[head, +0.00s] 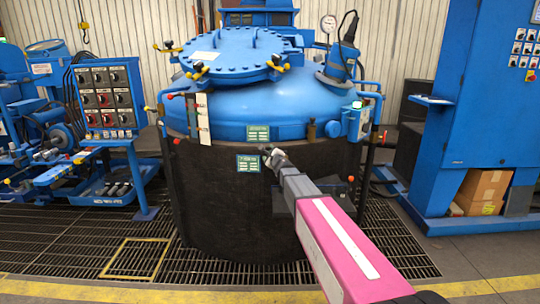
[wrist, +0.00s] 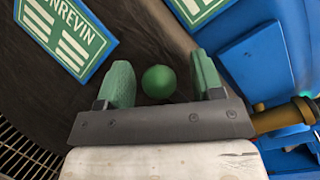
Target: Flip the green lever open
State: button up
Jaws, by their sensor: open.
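A round green knob (wrist: 158,81), which looks like the end of the green lever, shows in the wrist view between my fingers. The rest of the lever is hidden behind it, and I cannot make the knob out in the head view. My gripper (wrist: 163,76) is open, with one green-padded finger on each side of the knob. A gap shows on both sides. In the head view my gripper (head: 267,153) reaches the dark front wall of the blue furnace vessel (head: 240,104), beside the lower green sign (head: 246,164).
An upper green sign (head: 258,133) is fixed on the vessel's blue rim. A brass fitting (wrist: 283,117) lies close to the right of my gripper in the wrist view. A control panel (head: 104,98) stands left, a blue cabinet (head: 492,120) right. Floor grating surrounds the vessel.

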grip_shut()
